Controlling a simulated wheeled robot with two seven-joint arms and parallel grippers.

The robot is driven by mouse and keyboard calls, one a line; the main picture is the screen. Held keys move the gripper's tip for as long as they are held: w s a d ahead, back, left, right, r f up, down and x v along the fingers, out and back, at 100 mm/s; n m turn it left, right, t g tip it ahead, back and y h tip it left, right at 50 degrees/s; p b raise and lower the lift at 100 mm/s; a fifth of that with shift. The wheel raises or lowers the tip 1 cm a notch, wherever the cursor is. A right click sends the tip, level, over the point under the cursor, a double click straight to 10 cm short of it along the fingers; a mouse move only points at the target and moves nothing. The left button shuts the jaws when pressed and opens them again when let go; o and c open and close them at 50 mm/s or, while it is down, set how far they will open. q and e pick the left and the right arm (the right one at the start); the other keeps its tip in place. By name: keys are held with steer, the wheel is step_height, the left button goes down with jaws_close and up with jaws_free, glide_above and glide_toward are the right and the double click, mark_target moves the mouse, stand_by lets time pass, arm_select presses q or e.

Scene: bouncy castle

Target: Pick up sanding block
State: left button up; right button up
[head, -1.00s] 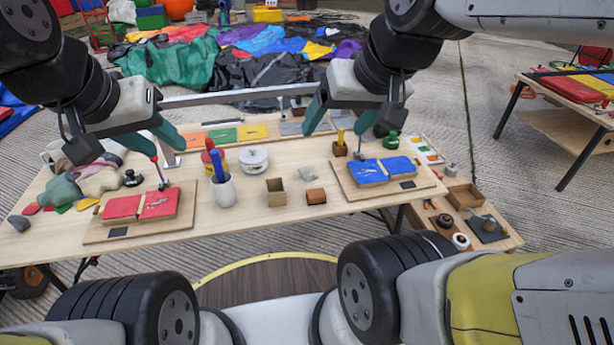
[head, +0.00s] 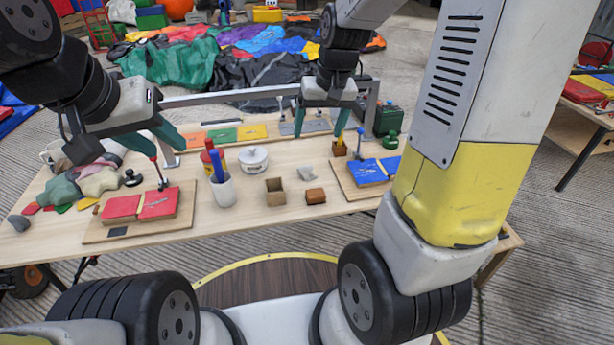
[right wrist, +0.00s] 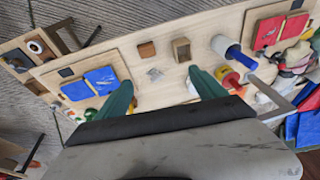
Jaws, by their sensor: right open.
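A small brown block (head: 315,196), which looks like the sanding block, lies on the wooden table near its front edge, just right of an open square wooden box (head: 276,191). In the right wrist view the block (right wrist: 147,49) shows beyond the fingers, clear of them. My right gripper (head: 320,122) is open and empty, above the back part of the table; its two green fingers (right wrist: 160,82) are spread wide in the right wrist view. My left gripper (head: 167,148) is open and empty over the left of the table, above a red-padded board (head: 98,230).
A crumpled grey piece (head: 306,173) lies just behind the block. My right arm hides the table's right end.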

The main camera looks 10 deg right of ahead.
steer(key=w+f+g, duration=0.2)
steer(key=w+f, duration=0.3)
steer(key=f, duration=0.7)
steer(key=h, duration=0.1)
glide_above(315, 192)
steer(key=shift+g, duration=0.3)
steer(key=f, duration=0.8)
steer(key=shift+s+f, duration=0.2)
steer(key=shift+f, duration=0.2)
step_height(315, 192, down, 8)
steer(key=shift+w, duration=0.1)
steer(key=c, duration=1.6)
steer(key=shift+r, duration=0.15)
